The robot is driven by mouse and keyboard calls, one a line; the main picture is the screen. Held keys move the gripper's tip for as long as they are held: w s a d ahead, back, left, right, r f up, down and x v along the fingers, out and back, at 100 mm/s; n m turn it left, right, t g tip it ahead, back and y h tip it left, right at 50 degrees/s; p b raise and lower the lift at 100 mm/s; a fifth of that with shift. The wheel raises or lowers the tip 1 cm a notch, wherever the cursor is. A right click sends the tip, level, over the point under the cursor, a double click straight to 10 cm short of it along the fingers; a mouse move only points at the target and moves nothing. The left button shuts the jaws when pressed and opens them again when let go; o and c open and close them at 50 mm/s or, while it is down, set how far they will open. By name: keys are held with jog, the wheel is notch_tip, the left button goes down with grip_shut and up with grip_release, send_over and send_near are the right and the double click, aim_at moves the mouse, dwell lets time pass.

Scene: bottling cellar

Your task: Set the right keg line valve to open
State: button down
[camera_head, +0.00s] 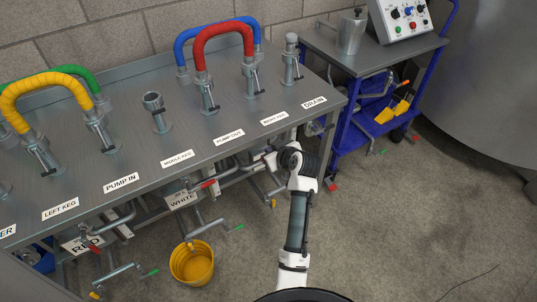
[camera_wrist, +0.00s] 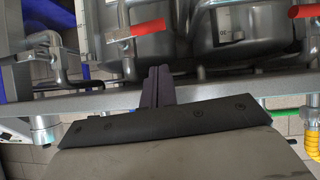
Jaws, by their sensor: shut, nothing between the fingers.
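In the wrist view, a red-handled valve (camera_wrist: 135,31) sits on a pipe in front of a steel keg, just beyond my fingers and slightly to the left. It appears to be the right keg line valve, but its label is not visible there. My gripper (camera_wrist: 158,85) is shut and empty, with its dark fingers apart from the red handle. In the head view my gripper is at the bench front, below the RIGHT KEG label (camera_head: 274,118), and my arm hides that valve. Another red-handled valve (camera_head: 208,183) shows below the MIDDLE KEG label.
The steel bench (camera_head: 140,140) carries ports and coloured hoses, and its front edge is close to my wrist. A yellow bucket (camera_head: 192,264) stands on the floor. A blue cart (camera_head: 345,135) stands right of the bench. Open floor lies at the lower right.

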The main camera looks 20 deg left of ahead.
jog(key=f, duration=0.1)
jog(key=w+a+f, duration=0.1)
jog(key=f, duration=0.1)
jog(key=f+p, duration=0.1)
jog(key=f, duration=0.1)
jog(key=shift+w+a, duration=0.3)
jog(key=shift+w, duration=0.05)
jog(key=shift+s+f+t+b, duration=0.1)
jog(key=shift+f+t+b, duration=0.25)
jog(key=shift+b, duration=0.4)
notch_tip(320, 180, down, 9)
jog(key=w+d+n+t+h+b, duration=0.2)
jog(key=n+t+b, duration=0.4)
jog(key=b, duration=0.8)
jog(key=shift+w+r+n+h, duration=0.2)
jog(key=shift+w+n+h, duration=0.15)
jog(key=shift+n+h, duration=0.25)
jog(key=shift+w+f+t, duration=0.15)
jog(key=shift+t, duration=0.1)
